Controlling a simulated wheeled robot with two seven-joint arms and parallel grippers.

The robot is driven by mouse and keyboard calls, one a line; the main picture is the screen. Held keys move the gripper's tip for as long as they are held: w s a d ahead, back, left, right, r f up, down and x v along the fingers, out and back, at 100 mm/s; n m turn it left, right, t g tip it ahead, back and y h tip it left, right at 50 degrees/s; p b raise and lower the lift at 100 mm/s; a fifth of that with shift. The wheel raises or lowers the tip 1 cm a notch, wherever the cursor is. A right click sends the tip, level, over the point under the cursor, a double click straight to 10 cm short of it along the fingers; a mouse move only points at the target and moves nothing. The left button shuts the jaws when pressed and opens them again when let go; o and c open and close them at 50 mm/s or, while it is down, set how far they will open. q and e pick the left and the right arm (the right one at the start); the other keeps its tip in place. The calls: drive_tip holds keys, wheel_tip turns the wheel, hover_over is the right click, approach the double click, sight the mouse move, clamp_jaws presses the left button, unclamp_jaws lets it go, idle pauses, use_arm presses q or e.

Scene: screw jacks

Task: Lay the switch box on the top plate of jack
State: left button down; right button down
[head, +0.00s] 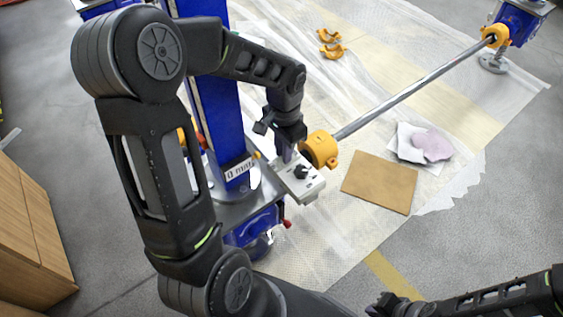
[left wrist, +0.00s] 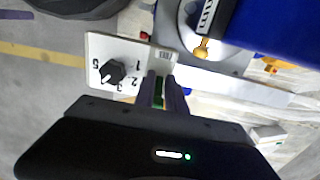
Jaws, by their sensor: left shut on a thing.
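The switch box (head: 300,182) is a pale grey box with a black knob. My left gripper (head: 284,152) points down and is shut on it. In the left wrist view the fingers (left wrist: 163,90) meet the box's edge beside its numbered face (left wrist: 100,72). The blue jack (head: 240,130) stands left of the box. A grey metal plate (head: 228,212) shows around the blue column, and the box overlaps its right side in the head view. I cannot tell whether the box touches the plate. My right gripper (head: 383,304) is low at the bottom right, its opening unclear.
An orange collar (head: 320,149) on a long metal rod (head: 410,91) lies right behind the box. A brown board (head: 380,182) and crumpled cloths (head: 424,145) lie on the plastic sheet. Orange clamps (head: 331,44) lie farther back. A wooden cabinet (head: 30,230) stands left.

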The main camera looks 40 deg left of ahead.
use_arm(q)
drive_tip(key=shift+w+f, duration=0.1)
drive_tip(key=shift+f, duration=0.35)
drive_tip(key=shift+f+b, duration=0.45)
drive_tip(key=shift+f, duration=1.55)
drive_tip(key=c, duration=1.4)
unclamp_jaws()
